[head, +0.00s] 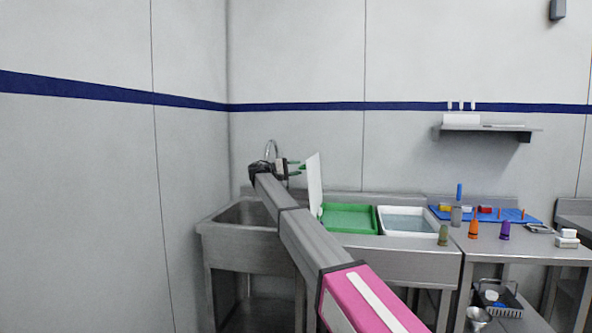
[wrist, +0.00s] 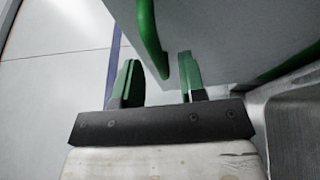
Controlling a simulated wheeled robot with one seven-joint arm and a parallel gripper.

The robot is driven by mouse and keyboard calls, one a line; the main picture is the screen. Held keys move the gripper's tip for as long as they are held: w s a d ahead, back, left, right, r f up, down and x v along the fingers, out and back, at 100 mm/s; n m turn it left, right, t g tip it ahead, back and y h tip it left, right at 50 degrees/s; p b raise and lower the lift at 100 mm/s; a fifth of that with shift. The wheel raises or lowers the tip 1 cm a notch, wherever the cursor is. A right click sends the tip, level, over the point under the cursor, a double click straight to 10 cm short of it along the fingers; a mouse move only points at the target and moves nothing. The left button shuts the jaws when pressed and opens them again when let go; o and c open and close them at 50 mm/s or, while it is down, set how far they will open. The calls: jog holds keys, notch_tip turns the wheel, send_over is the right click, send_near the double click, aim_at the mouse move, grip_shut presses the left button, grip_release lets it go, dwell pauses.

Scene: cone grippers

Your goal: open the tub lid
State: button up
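The tub (head: 348,219) is a low green container on the steel counter in the head view. Its lid (head: 315,185) is a pale panel standing nearly upright at the tub's left edge. A green bar handle (wrist: 150,38) sticks out from the lid face (wrist: 225,35) in the wrist view. My gripper (head: 297,168) is left of the lid, near its upper part. In the wrist view its green fingers (wrist: 160,75) are apart, with the handle's end showing in the gap between them. Neither finger visibly touches the handle.
A steel sink (head: 240,215) lies left of the tub, under my arm. A white basin (head: 408,222) sits right of it. Bottles and cones, including an orange cone (head: 474,229), stand on the right table by a blue board (head: 500,214). A wall shelf (head: 487,128) hangs above.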

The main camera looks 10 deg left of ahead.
jog(key=shift+a, duration=0.1)
jog(key=r+v, duration=0.1)
jog(key=v, duration=0.9)
jog(key=shift+a+f, duration=0.25)
jog(key=shift+f, duration=0.25)
jog(key=shift+s, duration=0.2)
